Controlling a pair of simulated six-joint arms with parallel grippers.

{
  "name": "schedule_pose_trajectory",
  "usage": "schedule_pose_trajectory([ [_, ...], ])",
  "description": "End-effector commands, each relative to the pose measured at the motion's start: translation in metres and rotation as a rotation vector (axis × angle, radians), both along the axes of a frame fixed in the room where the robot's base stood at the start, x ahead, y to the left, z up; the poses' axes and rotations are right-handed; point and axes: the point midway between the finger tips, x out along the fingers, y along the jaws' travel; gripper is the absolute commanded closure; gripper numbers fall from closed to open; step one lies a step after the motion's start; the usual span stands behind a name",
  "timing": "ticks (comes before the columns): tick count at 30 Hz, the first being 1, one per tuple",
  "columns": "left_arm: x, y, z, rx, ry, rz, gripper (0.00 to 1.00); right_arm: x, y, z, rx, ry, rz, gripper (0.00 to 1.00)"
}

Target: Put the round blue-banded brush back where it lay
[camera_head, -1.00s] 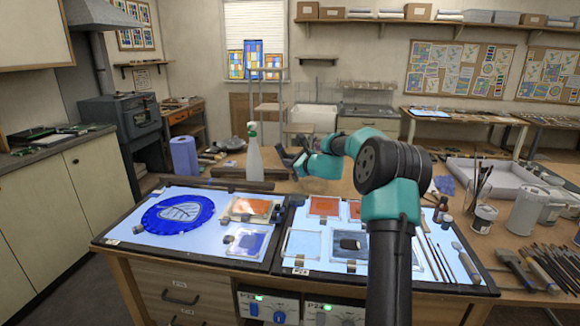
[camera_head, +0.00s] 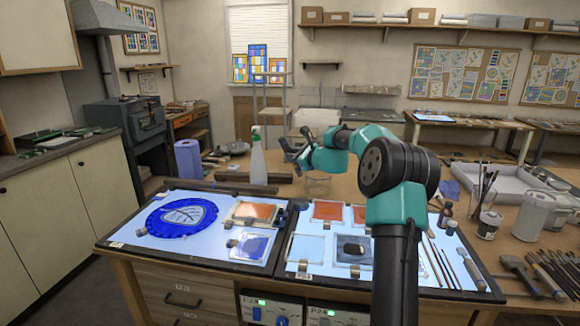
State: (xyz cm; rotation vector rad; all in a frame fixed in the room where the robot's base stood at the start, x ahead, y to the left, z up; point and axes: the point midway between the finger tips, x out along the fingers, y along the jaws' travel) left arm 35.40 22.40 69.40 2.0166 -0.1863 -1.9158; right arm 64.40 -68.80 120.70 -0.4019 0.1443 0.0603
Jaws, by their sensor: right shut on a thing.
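My right gripper (camera_head: 291,151) is raised over the back of the bench, right of the spray bottle. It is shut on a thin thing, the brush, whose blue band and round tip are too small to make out. Several brushes and tools (camera_head: 441,262) lie side by side along the right edge of the right light panel (camera_head: 305,272), right of my forearm. My right arm hides part of that panel. My left gripper is not in view.
A spray bottle (camera_head: 258,160) stands behind the panels. A blue painted glass disc (camera_head: 182,217) and framed glass pieces (camera_head: 253,213) lie on the left panel. Jars with brushes (camera_head: 489,222) and a white container (camera_head: 527,215) stand at right. A grey tray (camera_head: 500,180) lies behind them.

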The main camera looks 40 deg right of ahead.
Motion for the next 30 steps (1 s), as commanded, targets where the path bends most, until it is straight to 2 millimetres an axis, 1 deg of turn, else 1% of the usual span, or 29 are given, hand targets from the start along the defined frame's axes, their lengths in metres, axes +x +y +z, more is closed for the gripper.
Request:
schedule_pose_trajectory([
  [3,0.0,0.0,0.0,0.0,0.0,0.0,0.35,0.0,0.0,0.013,-0.002,-0.003,-0.001,1.0],
  [18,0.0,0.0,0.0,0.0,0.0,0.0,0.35,0.0,0.0,0.058,-0.001,-0.001,0.0,1.0],
  [22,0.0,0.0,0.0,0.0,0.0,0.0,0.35,0.0,0.0,0.061,0.0,-0.001,0.0,1.0],
  [30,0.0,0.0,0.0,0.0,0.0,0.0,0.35,0.0,0.0,0.061,0.0,0.001,0.001,1.0],
])
